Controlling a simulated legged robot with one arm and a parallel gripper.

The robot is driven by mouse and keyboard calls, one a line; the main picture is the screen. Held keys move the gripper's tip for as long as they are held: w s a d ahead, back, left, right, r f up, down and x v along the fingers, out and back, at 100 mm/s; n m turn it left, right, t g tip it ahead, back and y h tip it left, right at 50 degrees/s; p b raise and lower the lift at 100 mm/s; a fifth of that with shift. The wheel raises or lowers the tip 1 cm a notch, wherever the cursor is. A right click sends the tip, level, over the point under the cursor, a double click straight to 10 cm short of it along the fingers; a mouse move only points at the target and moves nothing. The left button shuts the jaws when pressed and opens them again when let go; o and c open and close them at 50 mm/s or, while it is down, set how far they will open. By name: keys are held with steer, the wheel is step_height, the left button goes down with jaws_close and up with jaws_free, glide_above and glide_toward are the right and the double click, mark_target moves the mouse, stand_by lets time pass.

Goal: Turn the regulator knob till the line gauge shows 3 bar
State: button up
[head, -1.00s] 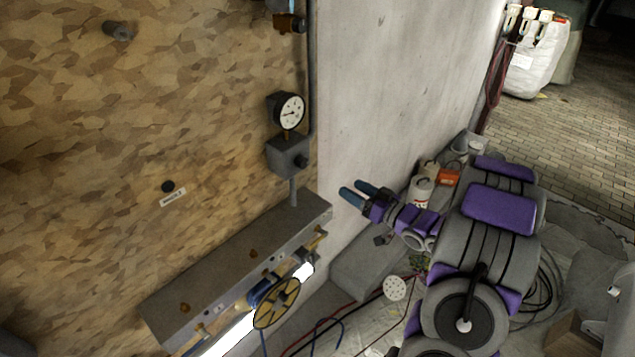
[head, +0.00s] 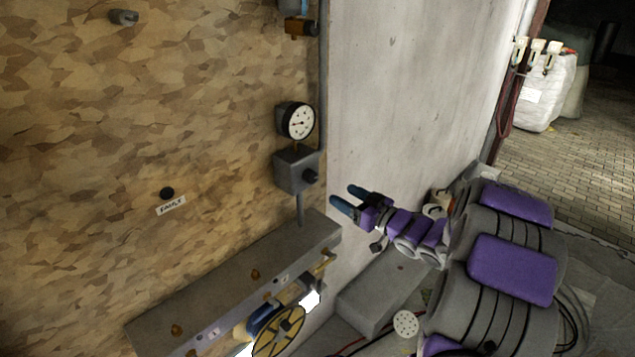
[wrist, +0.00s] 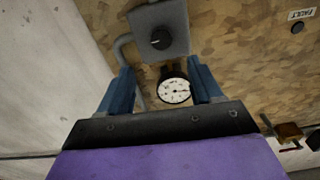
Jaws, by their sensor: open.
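The line gauge (head: 299,122) is a round white dial with a black rim on the wooden wall. Its marks are too small to read. Below it is a grey regulator box (head: 292,171) with a dark knob (head: 311,176) on its face. My gripper (head: 343,197) is open and empty, to the right of and slightly below the knob, apart from it. In the wrist view the knob (wrist: 160,39) lies beyond and between the fingers, above the gauge (wrist: 174,91), and a pale pointer line shows on it.
A grey ledge (head: 231,275) with a yellow handwheel (head: 278,331) runs below the regulator. A pipe leads down from the box to the ledge. A pale concrete wall (head: 415,80) stands to the right. A labelled black button (head: 167,193) is on the wood at left.

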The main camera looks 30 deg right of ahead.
mark_target(314, 178)
steer(key=b+x, duration=0.1)
steer(key=x, duration=1)
steer(key=c, duration=1.1)
